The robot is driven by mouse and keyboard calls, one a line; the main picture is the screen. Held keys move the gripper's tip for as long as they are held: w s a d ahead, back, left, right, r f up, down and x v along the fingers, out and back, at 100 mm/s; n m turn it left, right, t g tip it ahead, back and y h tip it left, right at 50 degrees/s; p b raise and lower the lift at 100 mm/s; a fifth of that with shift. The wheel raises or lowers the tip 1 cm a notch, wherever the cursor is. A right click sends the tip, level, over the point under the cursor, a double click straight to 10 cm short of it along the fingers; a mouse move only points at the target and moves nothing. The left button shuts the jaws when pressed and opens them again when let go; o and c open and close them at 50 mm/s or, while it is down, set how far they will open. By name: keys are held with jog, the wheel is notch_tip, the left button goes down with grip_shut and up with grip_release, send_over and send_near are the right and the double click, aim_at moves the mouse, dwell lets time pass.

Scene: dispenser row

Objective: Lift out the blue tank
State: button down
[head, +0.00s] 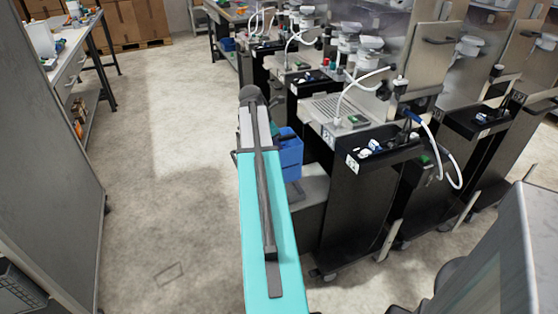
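The blue tank (291,153) shows just right of my teal arm link, beside the low grey ledge of the nearest dispenser (345,190). Its left part is hidden behind my arm. I cannot tell whether the tank rests on the ledge or is held above it. My gripper cannot be made out; the end of my arm is hidden behind its own links. A small dark green part shows just above the tank's left edge, and I cannot tell what it is.
More dispensers (480,150) stand in a row to the right, with white hoses and dark trays. A grey cabinet (45,160) and a workbench (75,55) stand at left. Cardboard boxes (135,20) are at the back. The concrete floor (170,170) at left is clear.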

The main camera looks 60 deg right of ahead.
notch_tip(320, 180, up, 18)
dwell(0.5)
jog(key=shift+p, duration=0.7)
dwell(0.4)
